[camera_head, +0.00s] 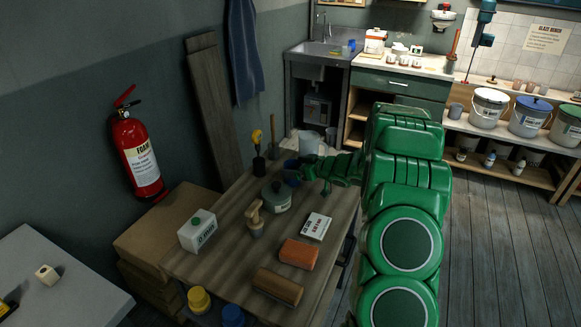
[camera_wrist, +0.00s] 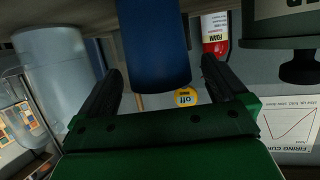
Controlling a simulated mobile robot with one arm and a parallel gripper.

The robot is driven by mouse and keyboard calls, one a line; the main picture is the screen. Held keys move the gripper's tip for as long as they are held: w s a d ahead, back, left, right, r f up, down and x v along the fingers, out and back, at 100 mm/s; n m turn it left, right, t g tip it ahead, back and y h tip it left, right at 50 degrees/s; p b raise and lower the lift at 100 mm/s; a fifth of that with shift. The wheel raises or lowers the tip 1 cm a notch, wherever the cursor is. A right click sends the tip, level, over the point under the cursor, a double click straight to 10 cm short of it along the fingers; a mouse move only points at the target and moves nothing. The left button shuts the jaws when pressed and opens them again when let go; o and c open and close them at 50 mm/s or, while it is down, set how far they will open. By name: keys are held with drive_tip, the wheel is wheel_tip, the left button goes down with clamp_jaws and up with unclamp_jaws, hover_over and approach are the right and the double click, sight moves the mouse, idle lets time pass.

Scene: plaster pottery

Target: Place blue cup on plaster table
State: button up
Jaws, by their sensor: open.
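A blue cup (camera_wrist: 153,45) stands between the two spread fingers of my gripper (camera_wrist: 160,72) in the wrist view, which looks upside down. The fingers are open, with a visible gap on each side of the cup. In the head view, my green gripper (camera_head: 304,170) reaches over the far end of the wooden table (camera_head: 225,225). The blue cup (camera_head: 291,164) shows there only as a small dark blue patch beside the fingers, partly hidden by them. I cannot tell which surface is the plaster table.
A white carton (camera_head: 197,231), orange block (camera_head: 299,253) and brown block (camera_head: 278,286) lie nearer. A grey table (camera_head: 75,285) at lower left has free room.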

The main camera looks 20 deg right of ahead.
drive_tip(key=v, duration=0.9)
wheel_tip(320, 180, up, 9)
drive_tip(key=d+m+h, duration=0.2)
drive_tip(key=m+h, duration=0.1)
drive_tip(key=h, duration=0.5)
drive_tip(key=s+a+r+m+g+h, duration=0.1)
drive_tip(key=s+r+m+g+h, duration=0.15)
drive_tip(key=s+r, duration=0.4)
drive_tip(key=s+a+g+y, duration=0.1)
drive_tip(key=s+a+g, duration=0.2)
drive_tip(key=s+a, duration=0.4)
drive_tip(key=s+a+g+y, duration=0.1)
drive_tip(key=s+a+g, duration=0.3)
drive_tip(key=s, duration=1.8)
drive_tip(key=s+a+f+g+y, duration=0.1)
drive_tip(key=s+a+g, duration=0.3)
drive_tip(key=s+a, duration=0.8)
drive_tip(key=s+m, duration=0.1)
drive_tip(key=s, duration=0.2)
drive_tip(key=shift+a, duration=0.25)
